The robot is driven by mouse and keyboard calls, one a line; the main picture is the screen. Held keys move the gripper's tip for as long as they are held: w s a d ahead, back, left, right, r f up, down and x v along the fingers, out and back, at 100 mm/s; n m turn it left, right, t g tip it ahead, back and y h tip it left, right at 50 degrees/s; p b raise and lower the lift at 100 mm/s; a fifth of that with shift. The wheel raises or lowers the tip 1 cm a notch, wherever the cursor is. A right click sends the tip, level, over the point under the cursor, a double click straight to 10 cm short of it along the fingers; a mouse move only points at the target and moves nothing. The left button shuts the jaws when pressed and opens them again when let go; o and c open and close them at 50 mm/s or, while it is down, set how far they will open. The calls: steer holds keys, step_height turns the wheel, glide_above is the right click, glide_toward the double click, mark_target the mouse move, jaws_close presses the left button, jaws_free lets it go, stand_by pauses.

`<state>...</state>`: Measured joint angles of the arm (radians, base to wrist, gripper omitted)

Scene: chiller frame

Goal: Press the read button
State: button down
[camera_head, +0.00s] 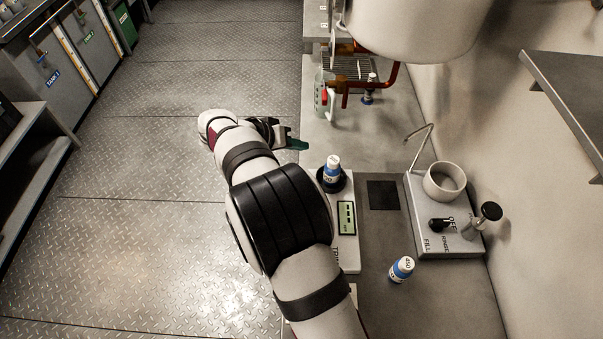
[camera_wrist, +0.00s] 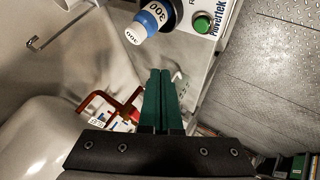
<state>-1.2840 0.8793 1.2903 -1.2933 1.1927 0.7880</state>
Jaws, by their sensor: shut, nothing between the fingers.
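The white meter (camera_head: 345,250) stands on the counter beside my arm, with a lit display (camera_head: 347,217). A blue-labelled vial (camera_head: 332,168) sits in its round black well; the wrist view shows this vial (camera_wrist: 149,20) marked 300. The green button (camera_wrist: 202,24) shows on the meter's white face beside the well in the wrist view, under a label partly cut off by the edge. I cannot make out the button in the head view. My gripper (camera_head: 298,144) is shut and empty, its green fingers (camera_wrist: 160,73) together and apart from the button.
A second vial (camera_head: 401,268) stands on the counter to the right. A fill and rinse station (camera_head: 455,243) with a cup and knobs is beyond it. A jug (camera_head: 325,95), red pipes (camera_head: 395,75) and a large white vessel (camera_head: 415,25) are at the back.

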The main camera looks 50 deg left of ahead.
step_height(320, 180, down, 8)
steer(key=shift+f, duration=0.2)
steer(key=shift+f, duration=0.1)
stand_by(2.1)
steer(key=shift+f, duration=0.35)
steer(key=shift+f, duration=0.45)
stand_by(0.7)
steer(key=shift+r, duration=0.9)
steer(key=shift+r, duration=2.5)
